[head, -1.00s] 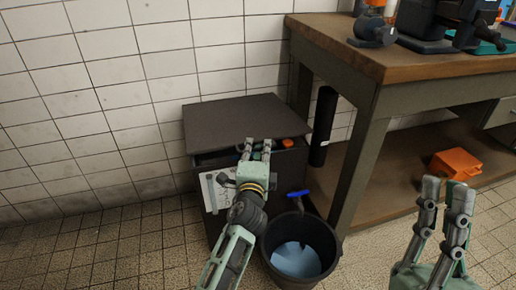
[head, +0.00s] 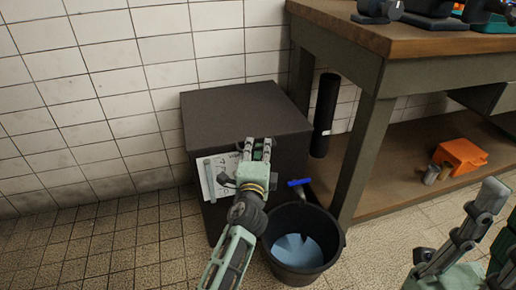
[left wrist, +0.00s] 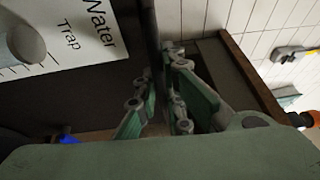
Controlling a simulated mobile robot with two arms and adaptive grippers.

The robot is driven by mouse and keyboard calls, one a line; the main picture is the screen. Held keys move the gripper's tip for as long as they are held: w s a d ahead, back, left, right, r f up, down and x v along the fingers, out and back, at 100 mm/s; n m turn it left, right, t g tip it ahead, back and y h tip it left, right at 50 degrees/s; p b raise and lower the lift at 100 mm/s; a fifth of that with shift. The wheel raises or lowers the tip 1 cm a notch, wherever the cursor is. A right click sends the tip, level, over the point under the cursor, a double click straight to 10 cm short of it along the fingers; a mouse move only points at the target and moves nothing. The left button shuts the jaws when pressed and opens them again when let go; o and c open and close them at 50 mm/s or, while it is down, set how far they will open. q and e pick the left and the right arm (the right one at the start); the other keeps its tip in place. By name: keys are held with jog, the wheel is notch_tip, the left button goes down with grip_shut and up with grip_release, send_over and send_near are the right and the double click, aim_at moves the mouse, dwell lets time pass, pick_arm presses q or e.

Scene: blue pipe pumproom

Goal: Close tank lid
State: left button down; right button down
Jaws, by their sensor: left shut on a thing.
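The tank (head: 288,165) is a dark box against the tiled wall, with a paper label on its front that reads "Water Trap" in the left wrist view (left wrist: 82,32). Its flat dark lid (head: 240,108) lies down over the top, with no gap visible along the front. My left gripper (head: 257,144) is at the lid's front edge, shut on the lid; in the left wrist view its fingers (left wrist: 160,82) are around a thin dark edge. The gripper hides part of the front. My right gripper (head: 503,205) is at the lower right, fingers apart and empty, partly cut off.
A black bucket (head: 337,238) with blue water stands in front of the tank, under a blue-handled tap (head: 299,183). A wooden workbench (head: 400,38) stands close on the right, with an orange object (head: 462,153) on its lower shelf. A black cylinder (head: 323,115) is between tank and bench. Floor at left is clear.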

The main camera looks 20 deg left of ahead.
pick_arm(q)
jog(key=shift+s+f, duration=0.1)
jog(key=shift+f, duration=0.5)
jog(key=c, duration=1.9)
grip_release()
jog(key=shift+d, duration=0.1)
jog(key=shift+o, duration=0.3)
jog(key=shift+r, duration=0.15)
jog(key=v, duration=0.7)
jog(key=shift+s, duration=0.2)
jog(key=shift+d, duration=0.1)
